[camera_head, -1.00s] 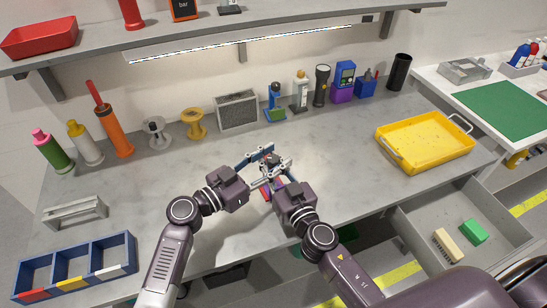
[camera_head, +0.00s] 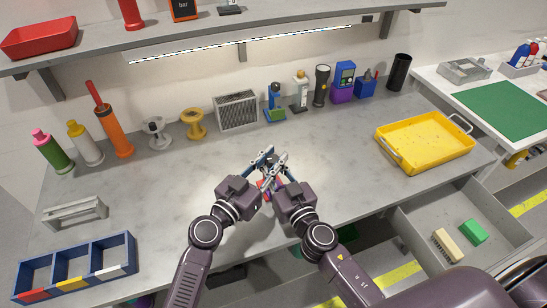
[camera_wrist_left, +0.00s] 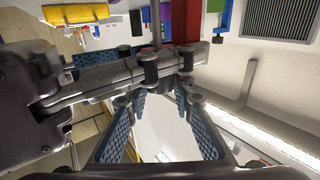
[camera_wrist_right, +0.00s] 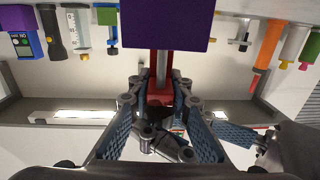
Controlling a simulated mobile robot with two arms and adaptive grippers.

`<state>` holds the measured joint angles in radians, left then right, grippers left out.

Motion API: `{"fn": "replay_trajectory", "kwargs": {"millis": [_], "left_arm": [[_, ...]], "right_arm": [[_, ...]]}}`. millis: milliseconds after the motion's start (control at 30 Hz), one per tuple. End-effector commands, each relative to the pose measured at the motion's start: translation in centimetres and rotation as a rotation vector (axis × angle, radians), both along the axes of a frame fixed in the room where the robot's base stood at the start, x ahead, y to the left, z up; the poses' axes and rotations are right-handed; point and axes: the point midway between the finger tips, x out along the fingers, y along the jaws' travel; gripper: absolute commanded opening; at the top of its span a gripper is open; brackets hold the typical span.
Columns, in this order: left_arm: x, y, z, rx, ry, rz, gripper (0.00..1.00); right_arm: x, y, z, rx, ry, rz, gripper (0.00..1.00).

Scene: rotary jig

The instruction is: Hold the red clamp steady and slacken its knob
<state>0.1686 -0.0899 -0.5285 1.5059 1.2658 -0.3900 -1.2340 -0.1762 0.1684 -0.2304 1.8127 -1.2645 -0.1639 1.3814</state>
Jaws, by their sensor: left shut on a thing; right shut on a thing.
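The red clamp (camera_head: 264,187) stands on the bench, largely hidden behind my grippers in the head view. My right gripper (camera_wrist_right: 158,92) is shut on the red clamp's body. My left gripper (camera_wrist_left: 167,82) is shut close beside the right fingertips, at the clamp's knob end. The knob itself is hidden between the fingers.
A yellow tray (camera_head: 425,142) stands at the right of the bench, a blue divided bin (camera_head: 75,266) at the front left. Bottles, spools, a grey speaker-like box (camera_head: 237,111) and a flashlight (camera_head: 321,86) line the back. Bare bench surrounds the clamp.

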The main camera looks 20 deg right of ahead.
Motion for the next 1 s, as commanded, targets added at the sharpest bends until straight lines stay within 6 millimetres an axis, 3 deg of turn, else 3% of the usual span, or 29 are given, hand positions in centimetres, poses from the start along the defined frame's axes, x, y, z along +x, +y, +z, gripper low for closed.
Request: {"fn": "replay_trajectory", "kwargs": {"millis": [333, 367, 500, 833, 1000], "left_arm": [[0.0, 0.1, -0.2, 0.002, 0.002, 0.013, 0.00], [0.0, 0.1, -0.2, 0.002, 0.002, 0.012, 0.26], [0.0, 0.1, -0.2, 0.002, 0.001, 0.012, 0.41], [-0.1, 0.3, -0.1, 0.001, 0.000, 0.011, 0.41], [-1.3, 1.8, -0.2, 0.003, 0.000, 0.011, 0.41]], "right_arm": [[0.0, 0.0, 0.0, 0.002, 0.000, 0.001, 0.00], [0.0, 0.0, 0.0, 0.003, 0.000, 0.001, 0.00], [0.0, 0.0, 0.0, 0.002, 0.000, 0.000, 0.00], [0.0, 0.0, 0.0, 0.002, 0.000, 0.000, 0.00], [0.0, 0.0, 0.0, 0.002, 0.000, 0.000, 0.00]]}}
